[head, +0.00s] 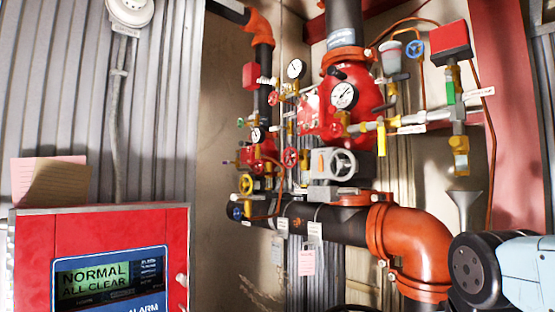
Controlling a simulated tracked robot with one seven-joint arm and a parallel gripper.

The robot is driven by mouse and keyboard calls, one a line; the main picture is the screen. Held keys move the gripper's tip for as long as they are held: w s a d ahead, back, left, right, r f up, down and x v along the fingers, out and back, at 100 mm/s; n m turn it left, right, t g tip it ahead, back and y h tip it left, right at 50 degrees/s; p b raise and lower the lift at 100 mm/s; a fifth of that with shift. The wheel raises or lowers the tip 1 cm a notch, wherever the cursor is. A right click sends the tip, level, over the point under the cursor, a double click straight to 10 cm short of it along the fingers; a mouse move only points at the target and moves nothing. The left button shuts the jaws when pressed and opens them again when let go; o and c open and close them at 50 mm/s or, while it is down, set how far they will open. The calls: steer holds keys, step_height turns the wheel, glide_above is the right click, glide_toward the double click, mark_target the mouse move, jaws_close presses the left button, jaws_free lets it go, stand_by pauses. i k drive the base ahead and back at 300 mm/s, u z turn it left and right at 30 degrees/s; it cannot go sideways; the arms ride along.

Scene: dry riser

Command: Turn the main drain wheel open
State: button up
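Several handwheels sit on the riser pipework in the head view, and their tags are too small to read, so I cannot tell which is the main drain wheel. A red handwheel (290,157) is left of the grey one. A small blue handwheel (415,48) is at upper right. Part of my arm shows at lower right; my gripper is out of view.
A red alarm panel (120,230) reading "NORMAL ALL CLEAR" stands at lower left. A black pipe (345,226) and orange elbow (420,245) run below the valves. A funnel (464,205) is at right. Gauges (343,95) and thin copper tubing crowd the upper pipes.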

mark_target(289, 157)
steer(key=u, duration=1.2)
steer(key=k, duration=0.65)
steer(key=u, duration=0.2)
steer(key=i, duration=1)
steer(key=z, duration=0.05)
